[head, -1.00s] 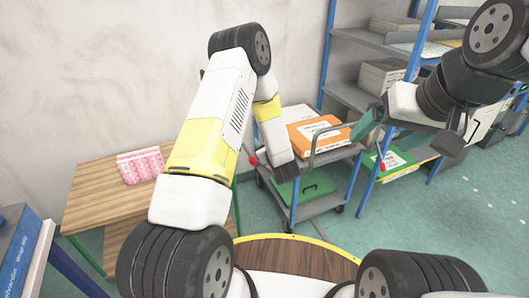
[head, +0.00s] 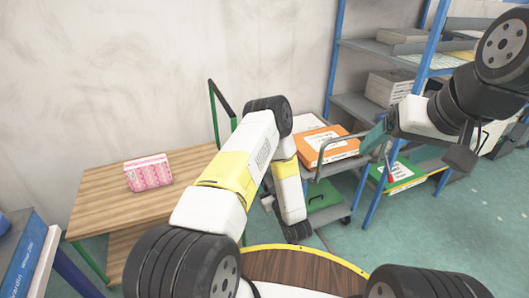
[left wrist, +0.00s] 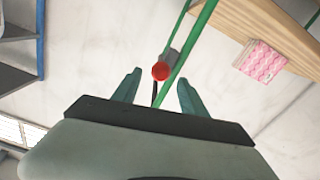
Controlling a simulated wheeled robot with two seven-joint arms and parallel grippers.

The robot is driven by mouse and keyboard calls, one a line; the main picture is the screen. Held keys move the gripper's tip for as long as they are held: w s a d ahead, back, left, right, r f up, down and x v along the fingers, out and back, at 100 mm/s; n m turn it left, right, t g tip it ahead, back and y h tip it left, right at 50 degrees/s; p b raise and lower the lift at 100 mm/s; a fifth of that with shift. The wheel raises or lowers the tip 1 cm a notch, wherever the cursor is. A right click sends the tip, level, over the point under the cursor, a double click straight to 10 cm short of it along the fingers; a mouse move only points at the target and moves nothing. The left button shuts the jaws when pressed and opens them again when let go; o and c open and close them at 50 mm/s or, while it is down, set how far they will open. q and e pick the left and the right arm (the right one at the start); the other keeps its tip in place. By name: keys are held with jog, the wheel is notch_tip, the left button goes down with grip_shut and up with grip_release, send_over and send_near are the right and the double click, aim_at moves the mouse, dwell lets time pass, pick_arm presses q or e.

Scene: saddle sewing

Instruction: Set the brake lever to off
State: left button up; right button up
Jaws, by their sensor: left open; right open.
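The brake lever shows in the left wrist view as a red round knob (left wrist: 160,71) on a dark stem, beside a green bar. My left gripper (left wrist: 159,77) is open, with its two teal fingers apart. The knob appears between the fingertips in the picture; I cannot tell its distance, and the fingers are not closed on it. In the head view my left forearm hides the left fingers and the knob. My right gripper (head: 379,142) is open near the handle of the trolley (head: 328,213).
An orange box (head: 325,146) lies on the trolley's top, with a green case (head: 318,194) below. A wooden table (head: 95,195) with a pink pack (head: 148,172) stands left. Blue-framed shelving (head: 337,60) is behind. Open green floor (head: 455,235) lies right.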

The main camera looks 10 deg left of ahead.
pick_arm(q)
jog(key=x, duration=0.8)
jog(key=shift+a, duration=0.15)
jog(key=shift+c, duration=0.4)
jog(key=shift+f, duration=0.1)
grip_shut()
dwell(0.8)
